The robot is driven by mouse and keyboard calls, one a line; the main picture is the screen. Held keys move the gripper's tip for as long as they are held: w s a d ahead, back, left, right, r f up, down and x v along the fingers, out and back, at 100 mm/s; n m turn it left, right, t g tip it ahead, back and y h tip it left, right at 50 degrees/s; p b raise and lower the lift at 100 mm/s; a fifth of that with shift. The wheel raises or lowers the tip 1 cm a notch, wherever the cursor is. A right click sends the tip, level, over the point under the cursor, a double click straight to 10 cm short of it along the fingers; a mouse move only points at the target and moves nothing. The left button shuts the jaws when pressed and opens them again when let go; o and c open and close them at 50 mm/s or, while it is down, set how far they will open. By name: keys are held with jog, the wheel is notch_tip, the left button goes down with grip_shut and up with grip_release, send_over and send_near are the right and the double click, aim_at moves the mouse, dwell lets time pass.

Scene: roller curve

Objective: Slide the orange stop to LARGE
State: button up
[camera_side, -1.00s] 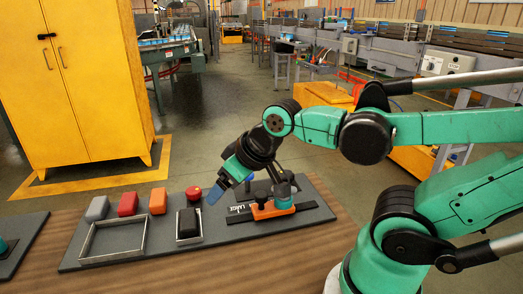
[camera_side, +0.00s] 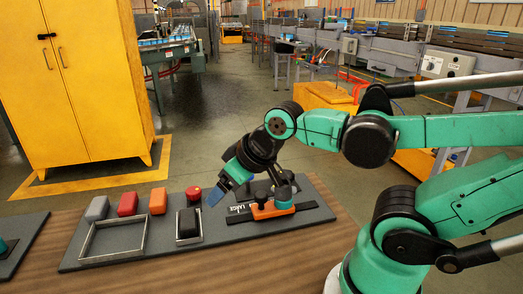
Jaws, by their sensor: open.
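The orange stop (camera_side: 262,211) sits on a dark rail (camera_side: 304,207) on the grey board, with a black knob on it and a teal round part at its right. White lettering that reads LARGE (camera_side: 238,208) lies just left of the stop. My gripper (camera_side: 216,194) is open, its blue fingertips pointing down and left. It is above the board, left of the stop and the lettering, apart from the stop. What lies directly behind the wrist is hidden.
The grey board (camera_side: 150,254) also holds an empty metal-rimmed tray (camera_side: 113,258), a grey block (camera_side: 97,208), a red block (camera_side: 128,204), an orange block (camera_side: 158,201), a black block (camera_side: 188,222) in a small frame, and a red button (camera_side: 193,193).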

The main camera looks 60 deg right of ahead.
jog(key=m+g+h, duration=0.4)
jog(key=m+g, duration=0.3)
jog(key=m, duration=1.1)
send_over(260, 195)
jog(key=a, duration=0.2)
notch_tip(260, 195, down, 4)
jog(key=shift+a+r, duration=0.1)
jog(key=shift+r, duration=0.15)
jog(key=shift+x, duration=2.7)
jog(key=shift+s, duration=0.1)
grip_shut()
